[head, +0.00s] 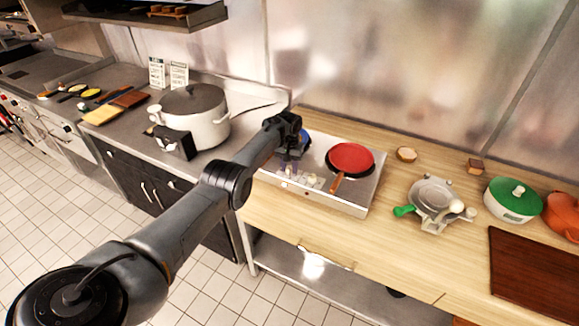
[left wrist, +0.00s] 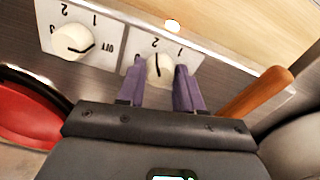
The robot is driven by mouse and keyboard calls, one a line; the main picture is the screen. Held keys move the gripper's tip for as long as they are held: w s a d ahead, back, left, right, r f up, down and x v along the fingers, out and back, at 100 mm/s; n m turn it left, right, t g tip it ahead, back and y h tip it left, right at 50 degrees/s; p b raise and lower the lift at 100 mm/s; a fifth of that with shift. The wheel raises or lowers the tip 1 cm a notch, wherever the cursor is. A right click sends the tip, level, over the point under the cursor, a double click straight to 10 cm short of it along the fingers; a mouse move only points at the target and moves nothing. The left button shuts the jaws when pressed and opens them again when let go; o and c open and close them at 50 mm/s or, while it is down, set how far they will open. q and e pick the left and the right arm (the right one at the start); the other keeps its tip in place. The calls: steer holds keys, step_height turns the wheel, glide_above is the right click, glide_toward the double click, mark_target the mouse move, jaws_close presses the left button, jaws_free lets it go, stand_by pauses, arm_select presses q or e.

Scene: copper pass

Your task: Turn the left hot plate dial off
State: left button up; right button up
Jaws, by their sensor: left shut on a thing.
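The hot plate (head: 350,203) is a steel unit on the wooden counter, with dials along its front. My left gripper (head: 290,168) reaches down to its left part and hides some of the panel. In the left wrist view, the purple fingers of my left gripper (left wrist: 158,78) sit on either side of a white dial (left wrist: 160,68) and are shut on it. Numbers 1 and 2 show beyond this dial; its exact setting is unclear. A second white dial (left wrist: 72,40), marked OFF, 1, 2 and 3, is free, its line towards OFF. My right gripper is not in view.
A red pan (head: 350,158) with a wooden handle sits on the hot plate; a blue item (head: 305,134) shows behind my gripper. A large lidded pot (head: 192,118) stands left. A wooden handle (left wrist: 255,95) lies close beside my fingers.

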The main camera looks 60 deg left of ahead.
arm_select(q)
steer(key=m, duration=0.5)
steer(key=shift+m+b, duration=0.3)
steer(key=shift+b, duration=0.1)
steer(key=m+b, duration=0.1)
steer(key=m, duration=0.5)
steer(key=shift+b, duration=0.4)
steer(key=m+b, duration=0.2)
steer(key=m, duration=0.4)
steer(key=shift+m, duration=0.3)
steer(key=m+b, duration=0.1)
steer(key=m, duration=0.2)
steer(key=shift+m, duration=0.3)
steer(key=shift+m+b, duration=0.65)
steer(key=shift+m, duration=0.75)
steer(key=o, duration=1)
steer(key=shift+o, duration=0.2)
